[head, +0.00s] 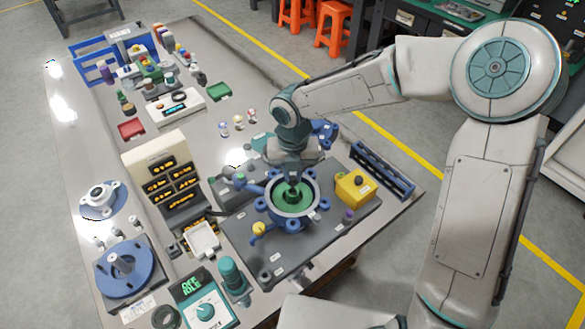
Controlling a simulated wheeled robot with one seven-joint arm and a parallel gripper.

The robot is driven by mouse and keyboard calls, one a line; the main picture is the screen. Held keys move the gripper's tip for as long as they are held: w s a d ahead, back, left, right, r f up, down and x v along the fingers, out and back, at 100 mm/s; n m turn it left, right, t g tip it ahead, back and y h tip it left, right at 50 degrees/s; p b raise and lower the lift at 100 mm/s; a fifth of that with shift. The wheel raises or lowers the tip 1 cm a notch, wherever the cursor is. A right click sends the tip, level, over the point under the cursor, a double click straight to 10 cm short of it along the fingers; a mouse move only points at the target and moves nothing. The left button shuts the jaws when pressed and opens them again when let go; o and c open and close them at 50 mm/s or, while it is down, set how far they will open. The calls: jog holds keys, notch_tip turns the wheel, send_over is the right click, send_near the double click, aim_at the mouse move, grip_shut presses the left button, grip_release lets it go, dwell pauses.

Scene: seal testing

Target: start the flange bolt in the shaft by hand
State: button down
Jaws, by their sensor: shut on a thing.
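My gripper (293,181) points straight down over the middle of the round grey housing (315,203) on the dark fixture plate. It is shut on a small dark piece, apparently the flange bolt, mostly hidden by the fingers. Below it, the housing has a green inside (307,192) with a dark green hub (292,197) at the centre, where the shaft seems to be. The bolt's tip is too small to tell whether it touches the shaft or is above it. Blue clamps stand around the housing rim.
A yellow box (355,187) and a blue rack (382,170) stand right of the housing. The table's back middle is fairly clear.

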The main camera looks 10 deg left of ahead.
aim_at(292, 177)
jog(key=n+p, duration=0.4)
jog(key=shift+r+n, duration=0.4)
jog(key=shift+f+n+p, duration=0.3)
jog(key=shift+n+p, duration=0.75)
jog(key=shift+n, duration=0.15)
jog(key=shift+a, duration=0.1)
jog(key=shift+f, duration=0.15)
jog(key=shift+f, duration=0.8)
jog(key=shift+f+b, duration=0.65)
jog(key=shift+f, duration=0.3)
dwell(0.6)
jog(key=m+b, duration=0.1)
jog(key=m, duration=0.3)
